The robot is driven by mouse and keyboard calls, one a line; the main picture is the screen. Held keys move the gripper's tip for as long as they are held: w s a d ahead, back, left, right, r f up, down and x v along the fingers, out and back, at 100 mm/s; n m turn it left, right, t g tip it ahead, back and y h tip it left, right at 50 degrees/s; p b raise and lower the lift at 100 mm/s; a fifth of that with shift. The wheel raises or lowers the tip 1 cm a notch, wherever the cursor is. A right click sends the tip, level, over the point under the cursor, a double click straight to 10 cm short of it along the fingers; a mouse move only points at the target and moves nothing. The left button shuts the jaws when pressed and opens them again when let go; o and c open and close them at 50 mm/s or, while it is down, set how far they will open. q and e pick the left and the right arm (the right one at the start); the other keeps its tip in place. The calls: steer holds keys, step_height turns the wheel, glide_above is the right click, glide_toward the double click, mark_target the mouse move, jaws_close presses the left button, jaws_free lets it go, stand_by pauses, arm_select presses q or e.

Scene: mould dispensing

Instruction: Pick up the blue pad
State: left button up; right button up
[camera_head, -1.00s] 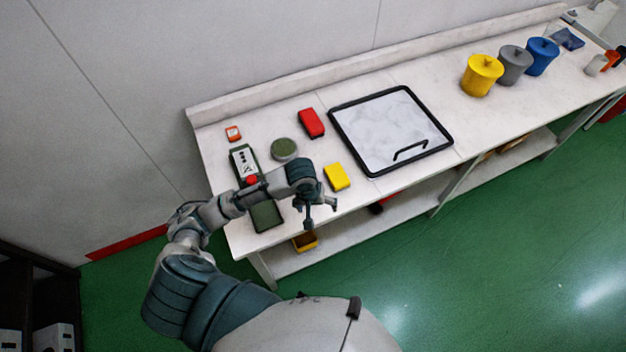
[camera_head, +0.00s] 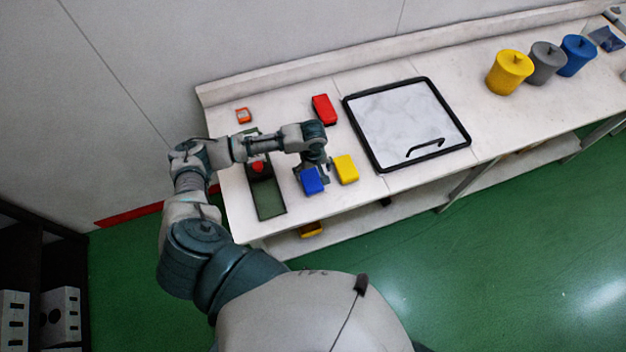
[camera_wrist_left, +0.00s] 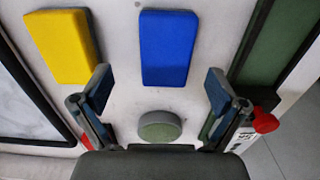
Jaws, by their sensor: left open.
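The blue pad (camera_head: 312,181) lies flat near the front edge of the white bench, left of the yellow pad (camera_head: 346,169). In the left wrist view the blue pad (camera_wrist_left: 168,48) is upper centre, beyond my fingertips, and the yellow pad (camera_wrist_left: 62,45) is at its left. My left gripper (camera_head: 318,166) is over the bench just behind the blue pad in the head view. In the left wrist view its two fingers (camera_wrist_left: 160,90) are spread wide with nothing between them. My right gripper is not in view.
A green tray-like device (camera_head: 270,203) with a red knob (camera_wrist_left: 265,122) lies left of the pad. A round green disc (camera_wrist_left: 159,127) lies between my finger bases in the wrist view. A red block (camera_head: 324,109) and a black-framed panel (camera_head: 375,152) lie behind and right.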

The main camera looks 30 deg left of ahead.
mark_target(309, 178)
arm_select(q)
steer(key=shift+s+a+f, duration=0.1)
steer(key=shift+a+f, duration=0.55)
steer(key=shift+f, duration=0.1)
steer(key=f, duration=0.2)
steer(key=shift+s+a+f, duration=0.1)
steer(key=shift+a+f, duration=0.2)
steer(key=shift+f, duration=0.05)
steer(key=shift+d+f, duration=0.7)
steer(key=shift+d, duration=0.25)
steer(key=shift+c, duration=0.8)
steer(key=c, duration=0.4)
steer(key=shift+a, duration=0.45)
steer(key=c, duration=0.7)
steer(key=shift+a+f, duration=0.1)
steer(key=shift+a, duration=0.15)
steer(key=r, duration=0.9)
steer(key=shift+d+r, duration=0.25)
steer(key=shift+d, duration=0.05)
steer(key=shift+a+r, duration=0.1)
steer(key=shift+r, duration=0.25)
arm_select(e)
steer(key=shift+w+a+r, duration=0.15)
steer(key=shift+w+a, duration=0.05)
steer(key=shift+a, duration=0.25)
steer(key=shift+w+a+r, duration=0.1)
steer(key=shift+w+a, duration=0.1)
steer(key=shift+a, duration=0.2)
